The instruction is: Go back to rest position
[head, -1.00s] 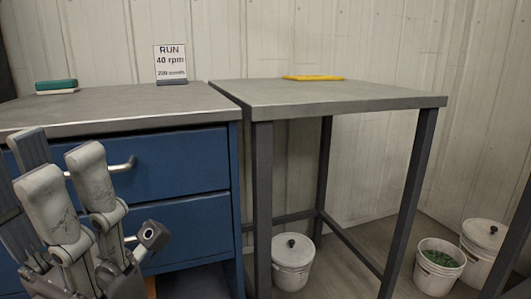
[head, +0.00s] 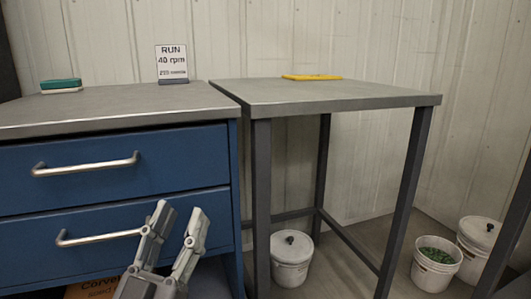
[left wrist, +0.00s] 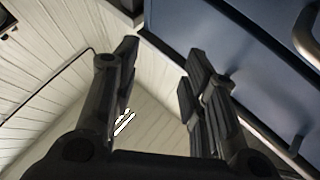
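My left gripper (head: 178,226) is in the lower left of the head view, in front of the lower drawer of the blue cabinet (head: 200,160). Its two fingers stand apart with nothing between them, and it is not on the drawer handle. In the left wrist view the fingers (left wrist: 158,75) are also apart and empty, with the blue cabinet front at the right. My right gripper does not show in either view.
A grey-topped table (head: 330,93) stands right of the cabinet, with a yellow object (head: 312,77) on it. A sign (head: 171,63) and a green-and-white block (head: 61,86) are on the cabinet top. A lidded bucket (head: 291,259) and an open bucket of green bits (head: 437,263) stand on the floor.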

